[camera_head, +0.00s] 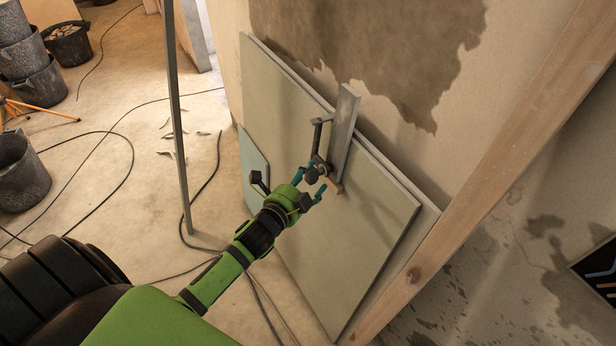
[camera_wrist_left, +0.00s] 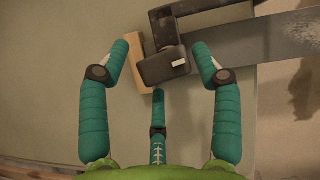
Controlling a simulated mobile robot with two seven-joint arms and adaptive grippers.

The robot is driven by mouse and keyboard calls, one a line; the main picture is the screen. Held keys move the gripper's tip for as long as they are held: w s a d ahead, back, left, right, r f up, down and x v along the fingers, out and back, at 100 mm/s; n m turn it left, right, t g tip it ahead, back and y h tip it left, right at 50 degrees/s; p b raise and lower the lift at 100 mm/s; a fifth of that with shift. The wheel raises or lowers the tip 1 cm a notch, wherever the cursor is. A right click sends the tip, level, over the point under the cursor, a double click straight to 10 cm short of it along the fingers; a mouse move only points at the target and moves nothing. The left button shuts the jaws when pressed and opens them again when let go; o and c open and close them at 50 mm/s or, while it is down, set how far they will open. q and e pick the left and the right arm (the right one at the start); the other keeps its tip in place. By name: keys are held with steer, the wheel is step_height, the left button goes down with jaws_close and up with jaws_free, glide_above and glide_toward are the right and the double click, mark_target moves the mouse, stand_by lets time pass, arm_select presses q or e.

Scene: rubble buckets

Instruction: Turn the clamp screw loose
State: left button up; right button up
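A clamp with a dark body and jaw (camera_head: 318,128) sits on a grey metal bar (camera_head: 345,120) against the leaning boards. Its dark screw end (camera_head: 313,175) is at the lower side, beside a small wooden block (camera_head: 336,187). In the left wrist view, the dark block-like screw end (camera_wrist_left: 165,66) with a white mark lies just ahead of the fingers, the wooden block (camera_wrist_left: 144,68) to its left. My left gripper (camera_head: 313,184) is open, its teal fingers spread around the screw end; contact is not clear. My right gripper is not in view.
Pale boards (camera_head: 370,245) lean on the wall. A wooden post (camera_head: 475,190) stands close at right, a thin metal upright (camera_head: 177,110) at left. Cables (camera_head: 120,150) cross the floor. Rubble buckets (camera_head: 22,170) stand far left.

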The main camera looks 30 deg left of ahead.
arm_select(q)
steer(key=shift+r, duration=0.2)
steer(key=v, duration=1.2)
steer(key=shift+f, duration=0.15)
stand_by(1.3)
